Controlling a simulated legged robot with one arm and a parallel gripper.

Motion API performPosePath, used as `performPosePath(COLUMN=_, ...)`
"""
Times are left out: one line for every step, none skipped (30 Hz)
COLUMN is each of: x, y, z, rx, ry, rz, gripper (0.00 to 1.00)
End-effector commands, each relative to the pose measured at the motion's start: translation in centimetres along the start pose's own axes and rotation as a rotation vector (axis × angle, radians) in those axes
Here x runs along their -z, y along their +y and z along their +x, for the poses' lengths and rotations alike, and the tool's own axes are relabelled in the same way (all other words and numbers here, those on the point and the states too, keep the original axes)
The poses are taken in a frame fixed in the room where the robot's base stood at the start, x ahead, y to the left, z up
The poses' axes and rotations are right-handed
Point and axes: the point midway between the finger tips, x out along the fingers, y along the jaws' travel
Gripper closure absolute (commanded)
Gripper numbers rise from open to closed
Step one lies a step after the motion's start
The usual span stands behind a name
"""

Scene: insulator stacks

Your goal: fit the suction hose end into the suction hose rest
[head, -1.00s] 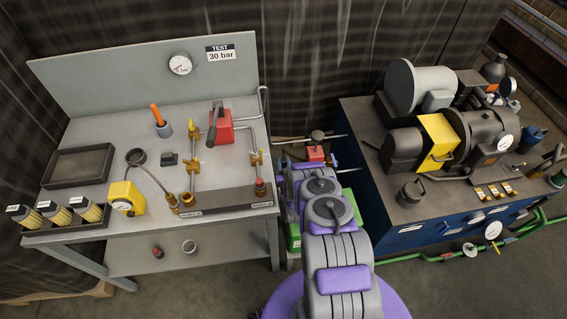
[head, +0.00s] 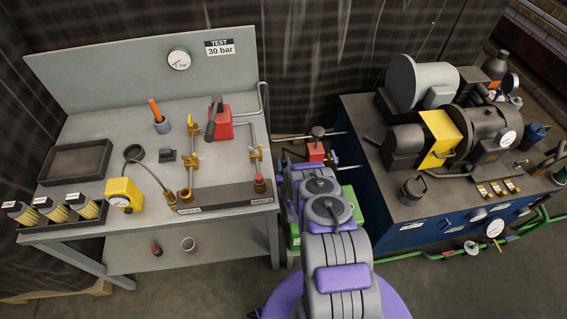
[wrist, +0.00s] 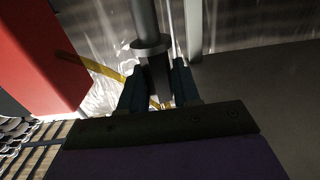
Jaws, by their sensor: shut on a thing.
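My gripper (wrist: 156,76) shows in the wrist view with its two dark fingers closed around a grey round piece (wrist: 151,47). This piece has a collar just above the fingers and a shaft running up out of the picture. I take it to be the suction hose end, but the hose itself cannot be made out. In the head view my arm hides the gripper and the held piece. I cannot pick out the suction hose rest with certainty in either view.
A large red block (wrist: 38,52) stands close on the left in the wrist view. In the head view, a test bench (head: 120,222) is at left and a blue machine cabinet (head: 385,222) at right. A red unit (head: 316,151) sits between them, beyond my arm.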

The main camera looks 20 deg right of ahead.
Motion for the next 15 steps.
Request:
performPosePath(x=-0.2, y=0.0, z=0.0, rx=0.0, ry=0.001, rz=0.0, gripper=1.0)
performPosePath(x=-0.3, y=0.0, z=0.0, rx=0.0, ry=0.001, rz=0.0, gripper=1.0)
performPosePath(x=-0.4, y=0.0, z=0.0, rx=0.0, ry=0.0, rz=0.0, gripper=1.0)
performPosePath(x=-0.4, y=0.0, z=0.0, rx=0.0, ry=0.001, rz=0.0, gripper=1.0)
performPosePath(x=-0.5, y=0.0, z=0.0, rx=0.0, ry=0.001, rz=0.0, gripper=1.0)
performPosePath(x=-0.6, y=0.0, z=0.0, rx=0.0, ry=0.001, rz=0.0, gripper=1.0)
performPosePath(x=-0.6, y=0.0, z=0.0, rx=0.0, ry=0.001, rz=0.0, gripper=1.0)
performPosePath(x=-0.7, y=0.0, z=0.0, rx=0.0, ry=0.001, rz=0.0, gripper=1.0)
performPosePath(x=-0.8, y=0.0, z=0.0, rx=0.0, ry=0.001, rz=0.0, gripper=1.0)
performPosePath(x=-0.9, y=0.0, z=0.0, rx=0.0, ry=0.001, rz=0.0, gripper=1.0)
performPosePath(x=-0.9, y=0.0, z=0.0, rx=0.0, ry=0.001, rz=0.0, gripper=1.0)
performPosePath(x=-1.0, y=0.0, z=0.0, rx=0.0, ry=0.001, rz=0.0, gripper=1.0)
performPosePath(x=-1.1, y=0.0, z=0.0, rx=0.0, ry=0.001, rz=0.0, gripper=1.0)
performPosePath(x=-1.1, y=0.0, z=0.0, rx=0.0, ry=0.001, rz=0.0, gripper=1.0)
performPosePath(x=-1.2, y=0.0, z=0.0, rx=0.0, ry=0.001, rz=0.0, gripper=1.0)
